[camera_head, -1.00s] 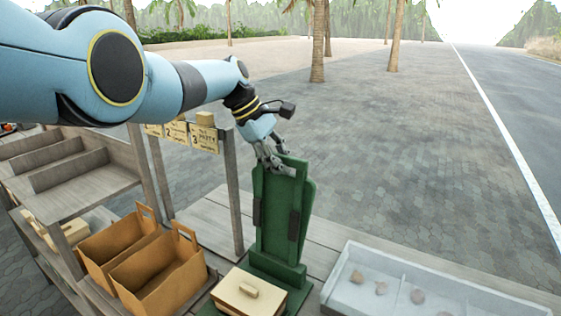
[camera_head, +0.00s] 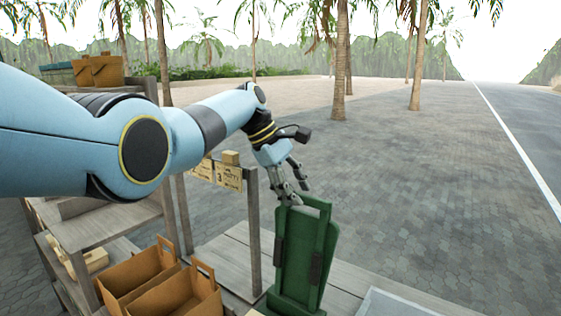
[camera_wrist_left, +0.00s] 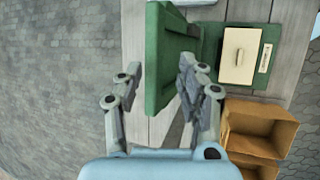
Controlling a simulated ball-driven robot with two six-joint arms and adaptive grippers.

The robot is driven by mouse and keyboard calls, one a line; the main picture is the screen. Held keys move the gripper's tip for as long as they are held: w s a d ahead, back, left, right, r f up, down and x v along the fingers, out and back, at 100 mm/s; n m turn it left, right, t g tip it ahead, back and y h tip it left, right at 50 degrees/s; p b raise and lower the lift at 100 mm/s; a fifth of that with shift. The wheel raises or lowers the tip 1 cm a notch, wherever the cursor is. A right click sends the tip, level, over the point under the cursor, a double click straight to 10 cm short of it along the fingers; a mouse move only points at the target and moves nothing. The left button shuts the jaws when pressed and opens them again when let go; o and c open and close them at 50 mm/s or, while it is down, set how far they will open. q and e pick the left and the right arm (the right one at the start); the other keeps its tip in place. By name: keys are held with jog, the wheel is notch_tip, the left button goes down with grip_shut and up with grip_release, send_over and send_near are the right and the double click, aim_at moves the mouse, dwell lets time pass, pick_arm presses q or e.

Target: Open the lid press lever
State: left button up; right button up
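The green press (camera_head: 298,262) stands on the wooden table in the head view, its tall lever panel (camera_head: 324,240) upright. My left gripper (camera_head: 295,195) is at the top edge of the panel. In the left wrist view, the left gripper (camera_wrist_left: 163,78) has its two fingers apart, with the green lever panel (camera_wrist_left: 163,50) between their tips. The right finger overlaps the panel's side in that view; I cannot tell whether it touches. A cream block with a small handle (camera_wrist_left: 240,55) lies on the green press base (camera_wrist_left: 268,40). My right gripper is not in view.
Brown paper bags (camera_head: 180,295) stand left of the press, also seen in the left wrist view (camera_wrist_left: 258,130). A wooden post (camera_head: 253,230) with price signs (camera_head: 228,177) rises behind them. A pale tray (camera_head: 385,304) is at the lower right. Open paving lies beyond.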

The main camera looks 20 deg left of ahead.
pick_arm(q)
jog(key=v, duration=0.8)
jog(key=shift+r, duration=0.3)
jog(key=shift+a, duration=0.1)
